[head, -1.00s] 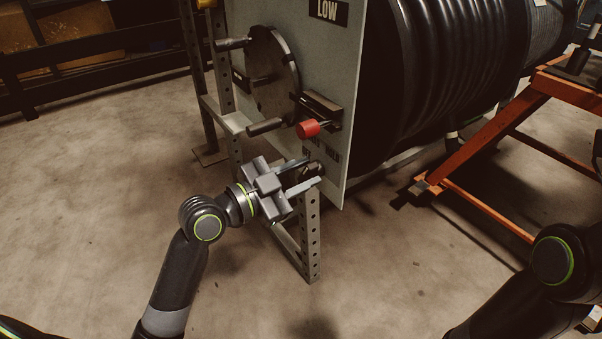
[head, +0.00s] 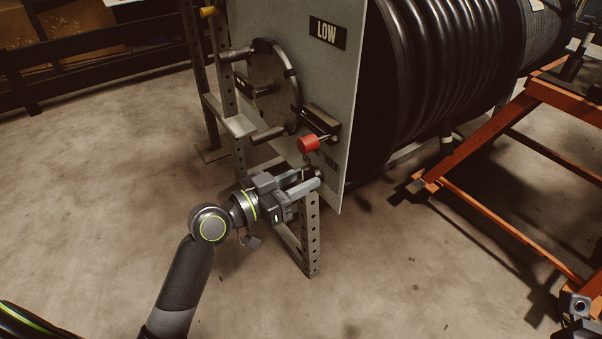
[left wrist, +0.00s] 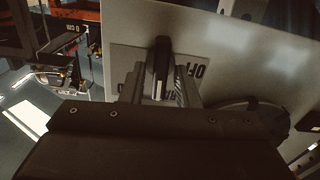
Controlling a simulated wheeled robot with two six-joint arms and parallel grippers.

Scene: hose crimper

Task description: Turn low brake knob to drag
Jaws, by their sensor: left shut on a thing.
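The low brake knob (left wrist: 162,68) is a dark bar with a pale line, in front of a label plate (left wrist: 122,57) on the grey panel. In the left wrist view it stands between the two fingers of my left gripper (left wrist: 158,88). In the head view the left gripper (head: 312,182) is at the lower edge of the grey panel (head: 318,75) marked LOW, shut on the knob. The fingers hide most of the knob there. Part of the plate's lettering shows beside the knob, with "OF" readable.
A red-tipped lever (head: 308,144) sticks out just above the left gripper. A round disc with handles (head: 275,85) is up and to the left. A perforated steel leg (head: 311,235) stands below. An orange frame (head: 500,130) is at the right. The floor in front is clear.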

